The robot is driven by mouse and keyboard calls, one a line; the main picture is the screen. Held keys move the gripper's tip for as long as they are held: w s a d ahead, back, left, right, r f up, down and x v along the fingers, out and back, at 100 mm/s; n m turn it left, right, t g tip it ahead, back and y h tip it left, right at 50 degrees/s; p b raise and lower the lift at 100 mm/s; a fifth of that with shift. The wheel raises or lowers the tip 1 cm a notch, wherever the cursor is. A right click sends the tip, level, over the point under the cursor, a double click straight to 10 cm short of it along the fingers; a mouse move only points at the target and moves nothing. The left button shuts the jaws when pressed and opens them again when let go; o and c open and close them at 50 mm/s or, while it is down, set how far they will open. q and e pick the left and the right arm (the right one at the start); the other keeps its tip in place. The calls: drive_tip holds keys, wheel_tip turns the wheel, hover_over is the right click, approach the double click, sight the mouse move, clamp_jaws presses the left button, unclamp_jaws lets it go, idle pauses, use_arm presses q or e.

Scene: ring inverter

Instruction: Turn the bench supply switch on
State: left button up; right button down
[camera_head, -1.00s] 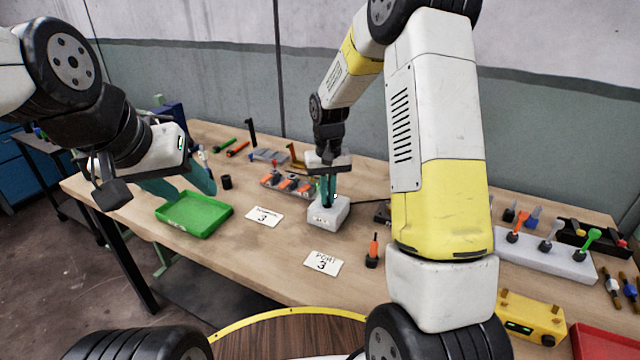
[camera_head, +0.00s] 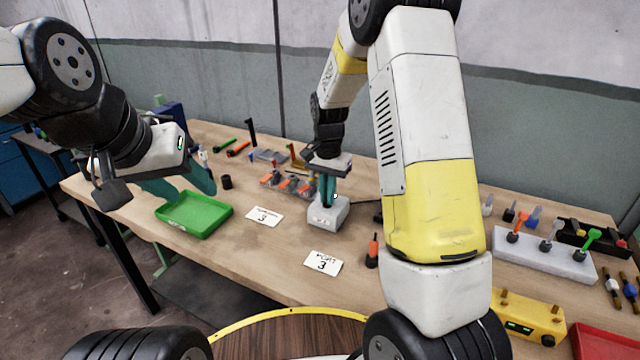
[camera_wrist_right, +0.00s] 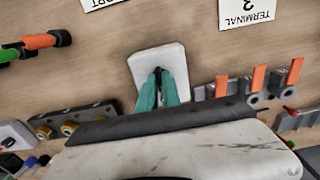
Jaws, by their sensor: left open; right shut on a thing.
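The bench supply switch is a small white box (camera_head: 327,216) on the middle of the table. It also shows in the right wrist view (camera_wrist_right: 145,62). My right gripper (camera_head: 327,203) points down at the top of the box, its teal fingers (camera_wrist_right: 159,74) close together. They are shut on a small dark lever, which they mostly hide, so its position cannot be read. My left gripper (camera_head: 189,193) is open and empty above the green tray (camera_head: 170,221) at the left.
Two white cards, one (camera_head: 264,216) left of the box and one (camera_head: 323,263) in front, lie flat. A row of orange-levered parts (camera_head: 288,184) stands close behind-left of the box. An orange-handled tool (camera_head: 373,250) stands to the right. My right arm hides the table beyond.

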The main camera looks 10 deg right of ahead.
idle(0.4)
drive_tip(key=c, duration=1.5)
unclamp_jaws()
drive_tip(key=shift+c, duration=0.2)
drive_tip(key=shift+r, duration=0.1)
wheel_tip(320, 180, up, 8)
drive_tip(key=shift+f, duration=0.15)
